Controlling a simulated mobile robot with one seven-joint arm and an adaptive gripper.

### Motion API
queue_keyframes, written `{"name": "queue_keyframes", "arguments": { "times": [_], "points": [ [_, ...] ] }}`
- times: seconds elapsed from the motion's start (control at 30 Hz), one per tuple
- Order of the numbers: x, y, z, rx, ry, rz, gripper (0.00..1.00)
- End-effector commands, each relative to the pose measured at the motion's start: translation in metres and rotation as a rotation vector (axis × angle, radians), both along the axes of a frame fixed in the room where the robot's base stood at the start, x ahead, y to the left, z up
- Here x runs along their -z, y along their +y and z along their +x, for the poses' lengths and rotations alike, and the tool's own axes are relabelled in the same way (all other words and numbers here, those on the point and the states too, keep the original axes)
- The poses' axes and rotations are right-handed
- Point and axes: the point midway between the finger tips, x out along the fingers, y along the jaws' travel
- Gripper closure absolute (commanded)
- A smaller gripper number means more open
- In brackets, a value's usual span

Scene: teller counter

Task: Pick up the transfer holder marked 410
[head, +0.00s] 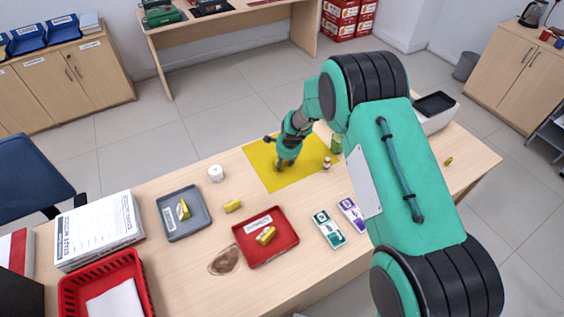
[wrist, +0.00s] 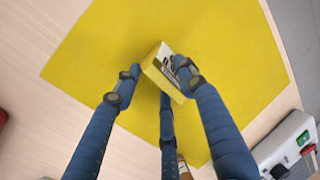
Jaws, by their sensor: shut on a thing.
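My gripper (head: 285,163) is over the yellow mat (head: 262,170) in the head view. In the wrist view my gripper (wrist: 157,82) has its fingers closed on both sides of a small yellow block-like holder (wrist: 158,73). The holder has a white label with dark print, partly covered by the right finger, so I cannot read its number. It sits tilted in the picture, over the yellow mat (wrist: 110,45); I cannot tell whether it touches the mat. In the head view my gripper hides it.
Similar yellow holders lie in the grey tray (head: 171,228), in the red tray (head: 245,232), on the bare counter (head: 232,206) and at the right (head: 449,161). A white jar (head: 216,173), a small bottle (head: 327,163) and a green container (head: 336,144) stand near the mat.

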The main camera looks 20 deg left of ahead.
Motion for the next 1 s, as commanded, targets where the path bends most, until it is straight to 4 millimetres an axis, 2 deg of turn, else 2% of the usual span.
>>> {"name": "queue_keyframes", "arguments": {
  "times": [0.33, 0.6, 1.0],
  "points": [
    [-0.007, 0.000, 0.000, 0.000, 0.001, -0.001, 0.86],
    [-0.039, 0.000, 0.000, -0.001, -0.002, 0.001, 0.86],
    [-0.043, -0.035, -0.062, 0.000, 0.002, -0.001, 0.86]
  ]
}}
